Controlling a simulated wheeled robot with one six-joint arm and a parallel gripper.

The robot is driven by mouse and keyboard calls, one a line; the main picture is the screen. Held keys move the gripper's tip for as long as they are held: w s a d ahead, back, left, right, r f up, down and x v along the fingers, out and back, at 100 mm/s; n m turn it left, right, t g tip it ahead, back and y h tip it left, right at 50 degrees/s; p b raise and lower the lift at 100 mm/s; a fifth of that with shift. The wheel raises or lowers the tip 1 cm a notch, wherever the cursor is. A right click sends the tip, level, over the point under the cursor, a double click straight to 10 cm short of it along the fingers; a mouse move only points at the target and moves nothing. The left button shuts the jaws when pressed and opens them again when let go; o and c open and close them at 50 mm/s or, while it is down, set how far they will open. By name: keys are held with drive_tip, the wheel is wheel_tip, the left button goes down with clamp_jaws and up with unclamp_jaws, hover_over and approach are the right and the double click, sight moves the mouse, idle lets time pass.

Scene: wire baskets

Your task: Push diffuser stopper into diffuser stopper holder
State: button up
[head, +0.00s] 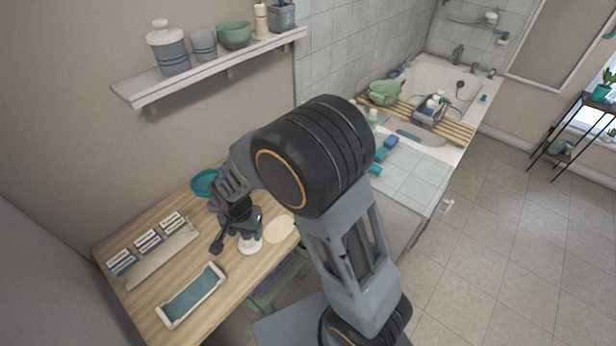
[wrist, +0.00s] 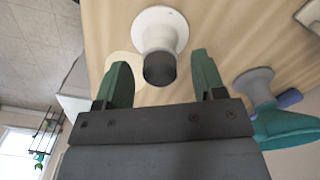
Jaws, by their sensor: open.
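A white round flared piece (wrist: 160,28), which I take for the diffuser stopper holder, stands on the wooden table. A dark grey round end (wrist: 159,69) shows at its near side; I take it for the diffuser stopper, though I cannot tell how deep it sits or whether it is a separate part. My gripper (wrist: 161,62) is open, its two green fingers on either side of the dark end, with visible gaps. In the head view my gripper (head: 233,240) is low over the table, and the white piece (head: 250,245) shows partly behind it.
A cream disc (head: 279,229) lies beside the white piece. A teal bowl (head: 204,183) is behind my gripper. A teal-lined tray (head: 192,296) and several small boxes (head: 149,242) are on the table's left and front. A shelf (head: 205,70) hangs on the wall above.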

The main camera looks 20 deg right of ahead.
drive_tip(key=shift+r, duration=0.2)
drive_tip(key=shift+r+p, duration=3.15)
drive_tip(key=shift+r, duration=0.65)
wheel_tip(320, 180, up, 14)
drive_tip(key=s+d+r+n+t, duration=0.1)
drive_tip(key=s+d+n+t, duration=0.1)
drive_tip(key=d, duration=0.4)
drive_tip(key=s+d+n+t, duration=0.2)
drive_tip(key=s+d+n, duration=0.3)
drive_tip(key=s+d, duration=0.2)
drive_tip(key=shift+d+r, duration=0.3)
drive_tip(key=shift+r, duration=0.05)
